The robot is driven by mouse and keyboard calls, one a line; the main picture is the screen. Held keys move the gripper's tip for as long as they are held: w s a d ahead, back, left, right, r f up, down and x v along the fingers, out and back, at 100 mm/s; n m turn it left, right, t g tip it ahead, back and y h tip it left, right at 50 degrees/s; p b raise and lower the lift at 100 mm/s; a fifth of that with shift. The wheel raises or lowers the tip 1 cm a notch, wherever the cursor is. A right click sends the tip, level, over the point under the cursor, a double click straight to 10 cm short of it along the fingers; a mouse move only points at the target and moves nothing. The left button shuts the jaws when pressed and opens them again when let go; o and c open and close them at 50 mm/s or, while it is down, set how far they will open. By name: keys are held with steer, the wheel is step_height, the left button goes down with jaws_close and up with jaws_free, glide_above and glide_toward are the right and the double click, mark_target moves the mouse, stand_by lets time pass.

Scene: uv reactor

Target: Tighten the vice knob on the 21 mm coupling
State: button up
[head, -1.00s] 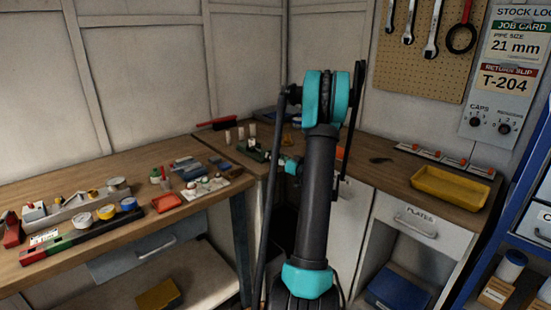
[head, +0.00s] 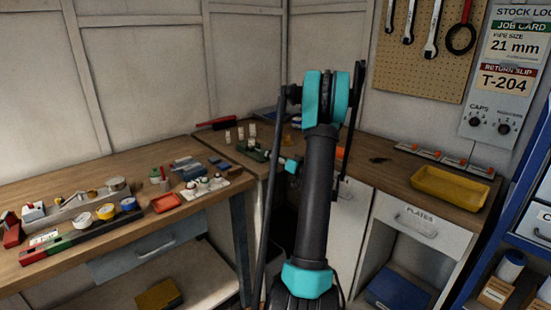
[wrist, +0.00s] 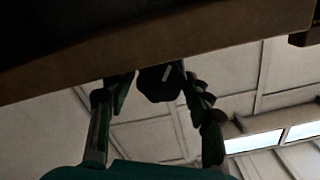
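The vice (head: 252,151) is a small green body on the bench near the back corner, left of my arm in the head view. Its knob (wrist: 157,84) is dark with a pale stripe and shows in the wrist view below the bench edge. My gripper (wrist: 158,88) has its fingers spread on either side of the knob. A gap shows at the left finger; contact at the right finger cannot be told. In the head view my gripper (head: 288,165) is small, just right of the vice. The coupling cannot be made out.
The wooden bench edge (wrist: 200,35) crosses the upper wrist view. The left bench (head: 100,215) holds a parts tray, cups and small blocks. A yellow tray (head: 450,186) sits on the right bench. The job card (head: 515,45) reads 21 mm.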

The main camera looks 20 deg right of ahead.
steer(key=shift+o, duration=0.9)
steer(key=shift+s, duration=0.1)
steer(key=v, duration=1.1)
steer(key=shift+s+d, duration=0.15)
steer(key=shift+s, duration=0.25)
steer(key=s+d+n, duration=0.2)
steer(key=s+n, duration=0.3)
steer(key=n, duration=0.2)
steer(key=x, duration=1.8)
steer(key=shift+s+a+f, duration=0.1)
steer(key=shift+f, duration=0.15)
